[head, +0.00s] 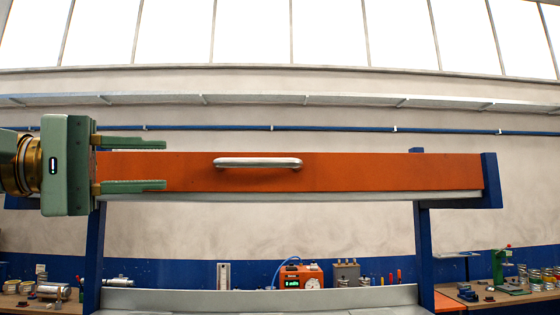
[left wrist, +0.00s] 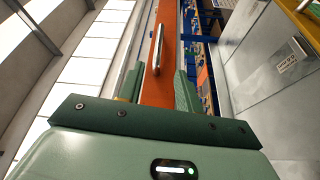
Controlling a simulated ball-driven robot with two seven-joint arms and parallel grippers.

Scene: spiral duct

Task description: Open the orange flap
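The orange flap (head: 380,171) is a long, level panel across the middle of the head view, between blue posts. A silver bar handle (head: 258,163) is fixed to its face, left of the middle. My left gripper (head: 135,165) is open at the flap's left end, its fingers pointing right toward the handle, with a clear gap to it. In the left wrist view the flap (left wrist: 165,50) runs away between the open fingers (left wrist: 155,88), and the handle (left wrist: 158,48) lies beyond the fingertips. Nothing is held. My right gripper is not in view.
Blue posts (head: 424,250) stand under the flap, with a blue bracket (head: 490,180) at its right end. A pale metal surface (head: 260,298) lies below. Workbenches with tools and an orange device (head: 300,277) stand behind. The space before the flap's right half looks clear.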

